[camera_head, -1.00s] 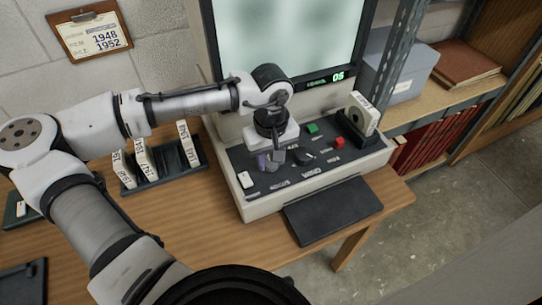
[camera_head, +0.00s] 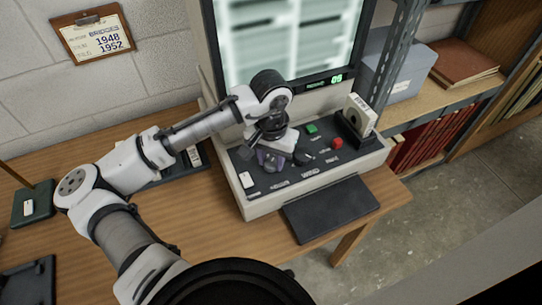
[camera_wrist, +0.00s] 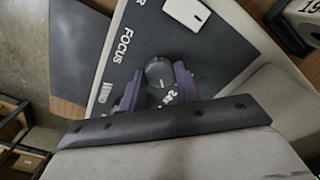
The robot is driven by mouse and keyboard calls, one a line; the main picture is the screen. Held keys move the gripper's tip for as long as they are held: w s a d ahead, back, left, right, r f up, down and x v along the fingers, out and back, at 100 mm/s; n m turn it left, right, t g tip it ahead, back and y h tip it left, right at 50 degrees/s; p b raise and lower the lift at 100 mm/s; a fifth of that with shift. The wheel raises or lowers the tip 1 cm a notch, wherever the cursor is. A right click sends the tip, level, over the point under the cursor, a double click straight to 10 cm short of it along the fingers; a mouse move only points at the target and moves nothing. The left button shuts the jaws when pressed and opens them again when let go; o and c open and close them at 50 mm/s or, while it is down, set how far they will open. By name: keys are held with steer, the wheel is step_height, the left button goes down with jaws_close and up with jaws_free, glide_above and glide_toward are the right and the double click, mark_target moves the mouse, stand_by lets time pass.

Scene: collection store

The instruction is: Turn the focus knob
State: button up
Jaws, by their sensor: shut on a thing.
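The focus knob (camera_wrist: 158,72) is a round dark knob with a grey top, beside the printed word FOCUS on the reader's dark control panel (camera_wrist: 190,40). My gripper (camera_wrist: 157,84) is shut on it, with one purple finger on each side. In the head view my gripper (camera_head: 271,159) points down at the left part of the panel and hides the knob. The reader's screen (camera_head: 290,40) shows blurred pale columns with dark bands, and a green number glows below it.
A second dark knob (camera_head: 303,157), a green button (camera_head: 311,128) and a red button (camera_head: 337,142) sit right of my gripper. A boxed reel (camera_head: 361,112) stands at the panel's right end. My arm partly covers a rack of boxes (camera_head: 190,160) on the left.

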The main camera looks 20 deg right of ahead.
mark_target(271, 163)
steer(key=shift+m, duration=0.6)
steer(key=o, duration=1)
step_height(271, 163, up, 14)
steer(key=shift+f+b, duration=0.1)
steer(key=shift+b, duration=0.35)
